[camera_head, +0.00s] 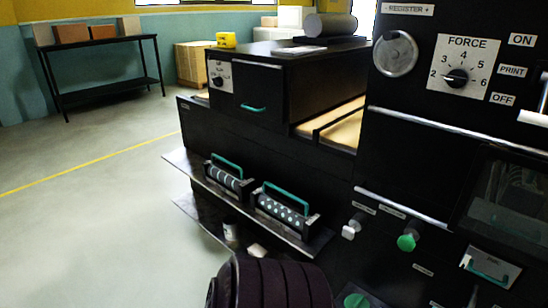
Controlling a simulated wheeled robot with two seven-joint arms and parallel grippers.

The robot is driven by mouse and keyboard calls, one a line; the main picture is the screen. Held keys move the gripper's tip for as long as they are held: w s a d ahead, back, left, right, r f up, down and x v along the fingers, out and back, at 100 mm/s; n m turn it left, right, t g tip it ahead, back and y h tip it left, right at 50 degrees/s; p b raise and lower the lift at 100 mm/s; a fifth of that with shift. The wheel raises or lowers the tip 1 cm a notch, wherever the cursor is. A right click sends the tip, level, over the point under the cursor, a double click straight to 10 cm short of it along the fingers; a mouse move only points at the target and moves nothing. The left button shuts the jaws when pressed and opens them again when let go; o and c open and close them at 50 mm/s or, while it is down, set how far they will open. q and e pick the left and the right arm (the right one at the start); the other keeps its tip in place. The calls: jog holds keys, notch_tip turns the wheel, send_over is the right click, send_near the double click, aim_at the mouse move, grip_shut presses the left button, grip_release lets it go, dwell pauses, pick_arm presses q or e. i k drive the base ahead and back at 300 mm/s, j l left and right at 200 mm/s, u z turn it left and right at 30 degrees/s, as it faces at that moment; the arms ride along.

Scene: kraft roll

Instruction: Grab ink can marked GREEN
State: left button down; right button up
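A small whitish can (231,232) stands on the lower shelf of the black press, below the upper shelf; any word on it is too small to read. A pale block-like thing (257,250) sits to its right, partly hidden by a dark ribbed part of mine at the bottom of the picture. I cannot pick out any can marked GREEN. Neither of my grippers shows in this view.
Two patterned rollers with teal handles, one striped (228,178) and one dotted (283,212), rest on the upper shelf (180,160). The press panel has a FORCE dial (456,78) and a green knob (407,242).

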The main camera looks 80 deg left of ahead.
aim_at(231, 223)
jog(key=u, duration=3.05)
jog(key=i+j+u, duration=0.35)
jog(key=i+j, duration=0.15)
jog(key=i, duration=0.35)
